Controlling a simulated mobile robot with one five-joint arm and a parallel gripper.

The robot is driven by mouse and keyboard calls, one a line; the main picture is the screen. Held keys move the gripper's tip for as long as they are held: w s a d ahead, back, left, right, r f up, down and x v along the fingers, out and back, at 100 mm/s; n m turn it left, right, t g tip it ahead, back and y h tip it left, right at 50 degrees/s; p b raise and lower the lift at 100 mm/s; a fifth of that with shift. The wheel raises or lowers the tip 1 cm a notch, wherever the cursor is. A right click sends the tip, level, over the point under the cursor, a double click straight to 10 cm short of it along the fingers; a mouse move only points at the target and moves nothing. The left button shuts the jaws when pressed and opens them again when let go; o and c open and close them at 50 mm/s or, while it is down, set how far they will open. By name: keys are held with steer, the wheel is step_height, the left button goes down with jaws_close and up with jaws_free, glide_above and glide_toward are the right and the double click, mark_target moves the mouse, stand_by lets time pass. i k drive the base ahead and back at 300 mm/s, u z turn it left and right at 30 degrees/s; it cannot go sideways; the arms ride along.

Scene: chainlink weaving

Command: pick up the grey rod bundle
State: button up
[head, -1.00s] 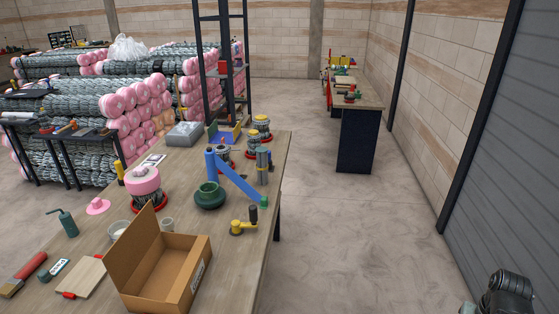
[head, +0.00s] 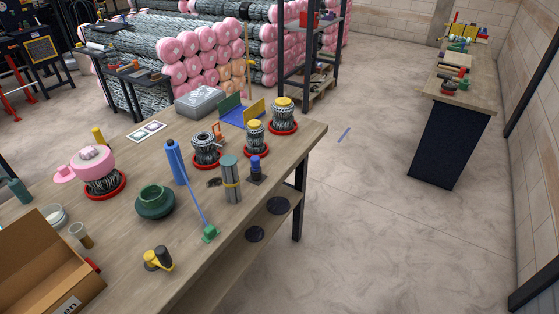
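The grey rod bundle (head: 232,187) stands upright on the wooden table (head: 128,237), near its right long edge. My gripper is not in this view.
A dark green pot (head: 155,202) and a yellow-and-black tool (head: 158,259) are left of the bundle. Red-based spools (head: 256,138) stand behind it. An open cardboard box (head: 60,280) is front left.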

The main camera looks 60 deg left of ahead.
mark_target(228, 162)
steer(key=u, duration=0.05)
steer(key=i, duration=1.2)
steer(key=u, duration=4.85)
